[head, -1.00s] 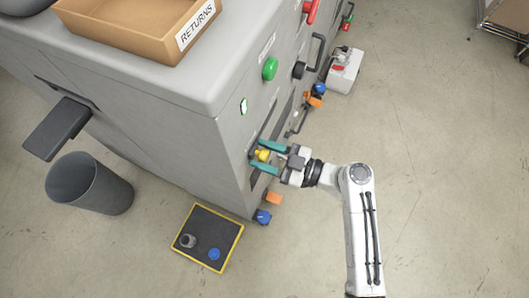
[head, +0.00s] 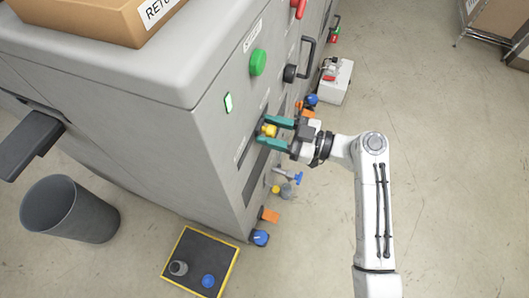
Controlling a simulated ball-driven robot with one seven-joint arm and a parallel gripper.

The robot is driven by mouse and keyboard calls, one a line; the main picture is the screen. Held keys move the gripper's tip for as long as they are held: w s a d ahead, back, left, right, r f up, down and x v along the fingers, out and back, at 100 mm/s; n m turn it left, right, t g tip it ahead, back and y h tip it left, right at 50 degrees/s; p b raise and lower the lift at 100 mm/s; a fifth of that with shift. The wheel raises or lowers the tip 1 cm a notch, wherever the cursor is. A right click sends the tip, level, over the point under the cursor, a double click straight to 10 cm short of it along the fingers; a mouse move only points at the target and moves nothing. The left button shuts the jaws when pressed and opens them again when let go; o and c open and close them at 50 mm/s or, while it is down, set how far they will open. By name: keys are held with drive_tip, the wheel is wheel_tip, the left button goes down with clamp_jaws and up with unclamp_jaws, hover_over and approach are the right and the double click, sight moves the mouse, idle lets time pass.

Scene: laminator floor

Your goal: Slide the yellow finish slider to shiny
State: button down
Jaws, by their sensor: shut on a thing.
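The yellow finish slider (head: 269,130) is a small knob on the side face of the grey laminator (head: 215,150). My gripper (head: 271,133) reaches it from the right. Its two teal fingers lie on either side of the knob and are shut on it. A dark slot shows on the panel by the fingers. The labels near the slider are too small to read, so I cannot tell which end is shiny.
A green button (head: 258,62), a small lit display (head: 228,103) and a black knob (head: 290,73) sit above the slider. A grey bin (head: 70,210) and a yellow-edged black mat (head: 190,287) are on the floor. A white box (head: 336,82) stands farther back.

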sight(265, 111)
drive_tip(key=w+b, duration=0.1)
drive_tip(key=w+d+b, duration=0.1)
drive_tip(key=w, duration=0.1)
drive_tip(key=w+b, duration=0.1)
drive_tip(key=shift+w+d+b, duration=0.3)
drive_tip(key=shift+w+d, duration=0.1)
drive_tip(key=c, duration=0.8)
unclamp_jaws()
drive_tip(key=v, duration=1)
drive_tip(key=shift+s+d, duration=0.1)
drive_tip(key=shift+d, duration=0.3)
